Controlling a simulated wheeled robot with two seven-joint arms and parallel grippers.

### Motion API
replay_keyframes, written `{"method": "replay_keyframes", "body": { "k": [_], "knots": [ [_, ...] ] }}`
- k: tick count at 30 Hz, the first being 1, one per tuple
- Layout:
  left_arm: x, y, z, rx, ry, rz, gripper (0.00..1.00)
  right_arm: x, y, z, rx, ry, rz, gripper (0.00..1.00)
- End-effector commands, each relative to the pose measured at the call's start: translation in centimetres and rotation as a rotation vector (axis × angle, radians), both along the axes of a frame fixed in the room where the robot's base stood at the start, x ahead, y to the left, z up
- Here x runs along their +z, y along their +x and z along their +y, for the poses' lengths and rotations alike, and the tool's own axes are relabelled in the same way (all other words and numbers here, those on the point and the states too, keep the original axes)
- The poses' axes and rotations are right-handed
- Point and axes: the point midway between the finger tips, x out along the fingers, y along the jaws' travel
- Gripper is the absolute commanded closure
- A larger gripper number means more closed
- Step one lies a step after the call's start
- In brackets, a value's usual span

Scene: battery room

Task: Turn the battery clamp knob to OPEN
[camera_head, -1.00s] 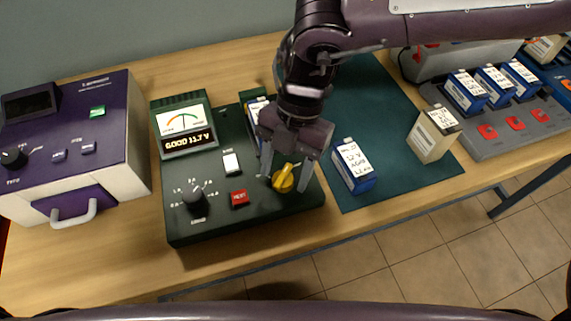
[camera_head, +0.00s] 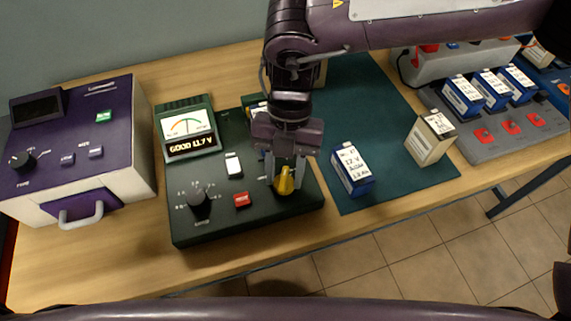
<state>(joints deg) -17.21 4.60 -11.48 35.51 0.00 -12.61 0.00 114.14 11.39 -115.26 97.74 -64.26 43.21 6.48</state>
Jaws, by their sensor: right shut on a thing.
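The yellow clamp knob (camera_head: 285,182) sits at the right front of the dark green battery tester (camera_head: 245,222). My right gripper (camera_head: 286,176) comes down from above and is shut on the knob. The knob's pointer faces roughly toward the back; its label is mostly hidden. A battery (camera_head: 257,111) in the tester's slot is largely hidden behind my gripper. The tester's display (camera_head: 191,146) reads "GOOD 11.7 V". My left gripper is not in view.
A blue battery (camera_head: 353,170) and a cream battery (camera_head: 430,139) stand on the green mat (camera_head: 372,105). A purple-topped machine (camera_head: 75,150) is at the left. A grey rack (camera_head: 490,145) with several blue batteries and red buttons is at the right.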

Motion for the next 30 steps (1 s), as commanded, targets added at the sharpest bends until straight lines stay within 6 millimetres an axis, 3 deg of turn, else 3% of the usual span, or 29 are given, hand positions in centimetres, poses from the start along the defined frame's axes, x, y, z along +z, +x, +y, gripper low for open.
{"method": "replay_keyframes", "body": {
  "k": [12, 30],
  "knots": [
    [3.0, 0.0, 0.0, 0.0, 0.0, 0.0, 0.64, 0.4, 0.0, 0.5, 0.397, -0.002, 0.001, 0.87],
    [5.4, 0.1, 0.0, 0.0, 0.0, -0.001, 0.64, 0.2, -0.2, 1.0, 0.958, -0.001, -0.002, 0.87]
  ]
}}
